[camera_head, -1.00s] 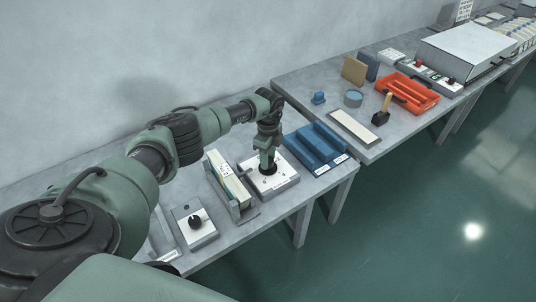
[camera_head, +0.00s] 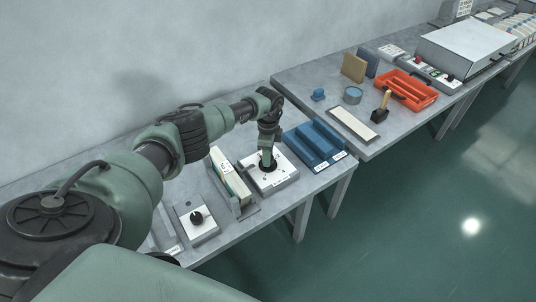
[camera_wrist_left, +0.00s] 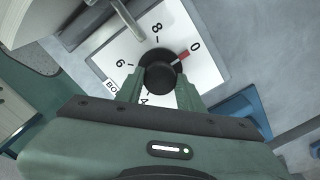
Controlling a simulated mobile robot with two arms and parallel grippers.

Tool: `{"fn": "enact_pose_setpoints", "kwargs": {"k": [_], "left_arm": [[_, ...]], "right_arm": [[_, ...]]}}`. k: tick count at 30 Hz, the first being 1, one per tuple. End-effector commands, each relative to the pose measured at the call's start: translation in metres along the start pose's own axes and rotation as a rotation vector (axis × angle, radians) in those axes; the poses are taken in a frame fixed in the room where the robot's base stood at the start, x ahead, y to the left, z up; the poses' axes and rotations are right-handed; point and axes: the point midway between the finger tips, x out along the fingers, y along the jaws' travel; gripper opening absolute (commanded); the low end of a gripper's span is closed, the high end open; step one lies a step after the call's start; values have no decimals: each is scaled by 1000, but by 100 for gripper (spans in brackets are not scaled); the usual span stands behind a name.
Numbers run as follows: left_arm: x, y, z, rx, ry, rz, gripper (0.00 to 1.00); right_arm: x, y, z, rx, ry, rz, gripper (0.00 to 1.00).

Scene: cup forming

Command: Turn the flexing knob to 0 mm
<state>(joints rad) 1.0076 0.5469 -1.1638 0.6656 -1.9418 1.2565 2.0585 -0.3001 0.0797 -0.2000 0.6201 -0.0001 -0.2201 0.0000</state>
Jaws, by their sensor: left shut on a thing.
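My left gripper (camera_head: 268,165) is lowered onto a white dial plate (camera_head: 284,178) on the near table. In the left wrist view the gripper (camera_wrist_left: 160,90) is shut on a round black knob (camera_wrist_left: 158,70), with a finger on each side. The knob's red pointer (camera_wrist_left: 183,55) points at the 0 on the white plate (camera_wrist_left: 207,70). The figures 8, 6 and 4 also show around the knob. The plate's label is partly hidden; only "BO" reads, so I cannot tell its full name. My right gripper is not in view.
A second plate with a black knob (camera_head: 197,217) lies nearer on the left. A holder with upright cards (camera_head: 228,175) stands between the plates. Blue stepped blocks (camera_head: 315,143) lie to the right. An orange tray (camera_head: 408,90) and a mallet (camera_head: 382,105) are on the far table.

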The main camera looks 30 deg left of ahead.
Motion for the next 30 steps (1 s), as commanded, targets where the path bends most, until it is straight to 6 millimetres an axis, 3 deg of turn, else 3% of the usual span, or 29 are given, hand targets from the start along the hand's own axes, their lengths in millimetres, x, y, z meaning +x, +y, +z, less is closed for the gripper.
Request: {"fn": "enact_pose_setpoints", "kwargs": {"k": [2,3,5,17,30], "left_arm": [[-2,-2,0,-3,2,-6,0],[-2,-3,0,-3,2,-6,43],[-2,-2,0,-3,2,-6,59],[-7,-1,0,1,2,-2,59],[-71,-2,0,-1,3,-5,59]], "right_arm": [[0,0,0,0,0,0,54],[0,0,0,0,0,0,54],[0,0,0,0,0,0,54],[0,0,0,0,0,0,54],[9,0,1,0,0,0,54]]}}
